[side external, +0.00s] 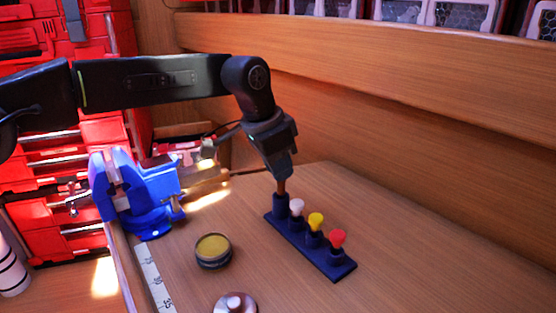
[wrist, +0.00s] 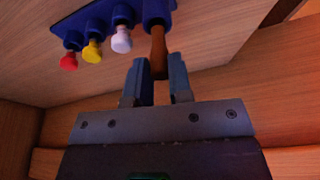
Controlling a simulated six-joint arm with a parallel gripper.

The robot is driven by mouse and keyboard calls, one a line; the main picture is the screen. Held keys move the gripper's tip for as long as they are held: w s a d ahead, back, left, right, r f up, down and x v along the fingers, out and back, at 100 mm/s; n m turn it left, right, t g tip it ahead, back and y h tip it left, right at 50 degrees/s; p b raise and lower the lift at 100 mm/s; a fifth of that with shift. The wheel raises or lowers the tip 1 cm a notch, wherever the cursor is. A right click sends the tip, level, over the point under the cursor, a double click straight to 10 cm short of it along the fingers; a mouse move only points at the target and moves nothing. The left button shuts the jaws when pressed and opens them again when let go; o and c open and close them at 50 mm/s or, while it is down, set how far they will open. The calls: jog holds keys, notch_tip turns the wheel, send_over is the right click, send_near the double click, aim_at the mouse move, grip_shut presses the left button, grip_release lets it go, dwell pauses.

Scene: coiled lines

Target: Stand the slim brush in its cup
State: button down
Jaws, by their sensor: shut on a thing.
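The slim brush (wrist: 158,45) shows as a brown shaft between the two fingers of my gripper (wrist: 158,66). In the side view my gripper (side external: 281,175) points down over the far-left end of a dark blue rack (side external: 342,269), shut on the brush (side external: 282,187). The brush stands nearly upright, its lower end at the mouth of the blue end cup (side external: 281,206), also seen in the wrist view (wrist: 155,8). How deep it sits in the cup is hidden. The part inside my fingers is partly hidden.
White (side external: 297,207), yellow (side external: 316,221) and red (side external: 338,238) knobbed pieces stand in the rack's other cups. A round tin (side external: 213,250) and a round knobbed lid (side external: 235,304) lie nearby. A blue vise (side external: 145,195) stands left. The bench right of the rack is clear.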

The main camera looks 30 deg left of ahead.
jog(key=shift+f, duration=0.9)
jog(key=c, duration=1)
grip_release()
jog(key=shift+o, duration=0.2)
jog(key=shift+r, duration=0.1)
jog(key=shift+r, duration=2.95)
jog(key=shift+r, duration=0.1)
